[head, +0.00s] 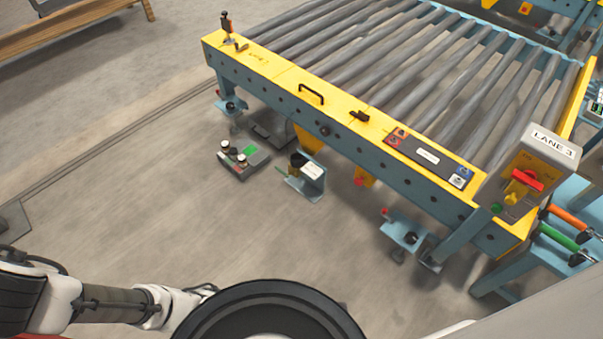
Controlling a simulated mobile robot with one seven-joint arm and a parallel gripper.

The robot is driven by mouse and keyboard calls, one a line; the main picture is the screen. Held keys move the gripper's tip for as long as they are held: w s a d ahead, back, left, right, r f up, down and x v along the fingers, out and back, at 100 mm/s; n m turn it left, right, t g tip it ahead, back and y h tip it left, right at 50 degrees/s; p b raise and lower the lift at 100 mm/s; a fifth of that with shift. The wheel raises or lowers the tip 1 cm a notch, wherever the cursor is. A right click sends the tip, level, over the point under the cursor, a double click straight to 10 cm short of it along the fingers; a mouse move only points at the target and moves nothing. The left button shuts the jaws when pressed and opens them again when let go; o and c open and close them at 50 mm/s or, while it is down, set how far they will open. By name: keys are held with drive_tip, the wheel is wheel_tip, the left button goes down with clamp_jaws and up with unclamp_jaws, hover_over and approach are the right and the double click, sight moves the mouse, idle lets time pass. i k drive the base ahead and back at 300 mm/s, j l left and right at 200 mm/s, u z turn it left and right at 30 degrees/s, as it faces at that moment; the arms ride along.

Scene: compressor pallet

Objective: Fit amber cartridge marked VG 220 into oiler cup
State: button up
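A grey tray-like holder (247,166) below the conveyor's near side carries two small dark cylinders with pale tops, one on the left (223,146) and one on the right (241,160). A green patch shows on it. No VG 220 marking is legible and I cannot tell which cylinder is amber. A dark, round, cup-like part (297,160) sits on a blue-grey bracket (312,183) with a white label, right of the holder. I cannot confirm that it is the oiler cup. My arm enters at the lower left; my gripper is not in view.
The roller conveyor (300,88) with its yellow edge spans the upper right. Another bracket (405,232) projects lower right. Open floor (130,200) lies left and in front.

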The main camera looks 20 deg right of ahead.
sight(312, 190)
drive_tip(key=i+j+z, duration=0.25)
drive_tip(key=i+j, duration=0.3)
drive_tip(key=i, duration=0.25)
drive_tip(key=i+j+z, duration=0.3)
drive_tip(key=i+j, duration=0.4)
drive_tip(key=i+j+z, duration=0.25)
drive_tip(key=i+j, duration=0.45)
drive_tip(key=j, duration=0.15)
